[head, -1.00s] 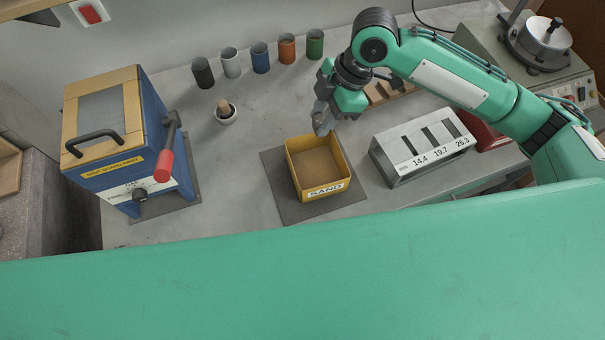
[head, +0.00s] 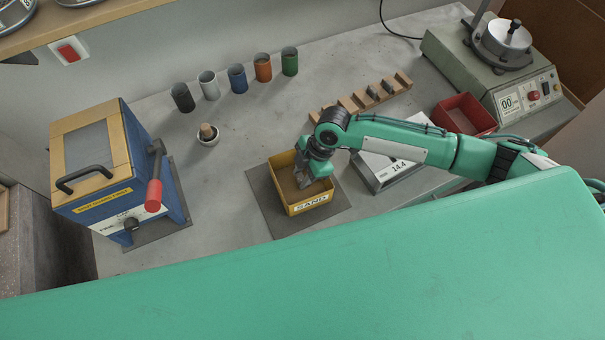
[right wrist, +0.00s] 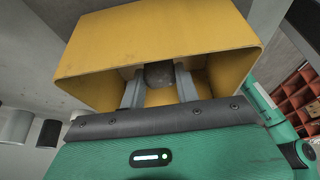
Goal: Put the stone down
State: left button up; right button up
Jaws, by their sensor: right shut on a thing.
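The stone (right wrist: 158,74) is a dark grey, rounded lump, seen in the right wrist view between the two fingers of my right gripper (right wrist: 158,88). The gripper is shut on it. In the head view my right gripper (head: 304,184) points down into the yellow box labelled SAND (head: 312,203), and the stone is hidden there. The box's yellow wall (right wrist: 155,35) fills the upper part of the right wrist view, around the fingers. Whether the stone touches the sand, I cannot tell. My left gripper is not in view.
The box stands on a dark mat (head: 265,205). A slotted gauge (head: 388,170) is close on its right, partly under my arm. Behind are a wooden rack (head: 350,103), a red bin (head: 465,113) and several coloured cups (head: 237,78). A blue machine (head: 115,170) stands left.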

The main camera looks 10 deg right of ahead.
jog(key=shift+f, duration=0.55)
jog(key=shift+f, duration=0.1)
jog(key=o, duration=1)
jog(key=b+v, duration=0.3)
jog(key=v, duration=0.9)
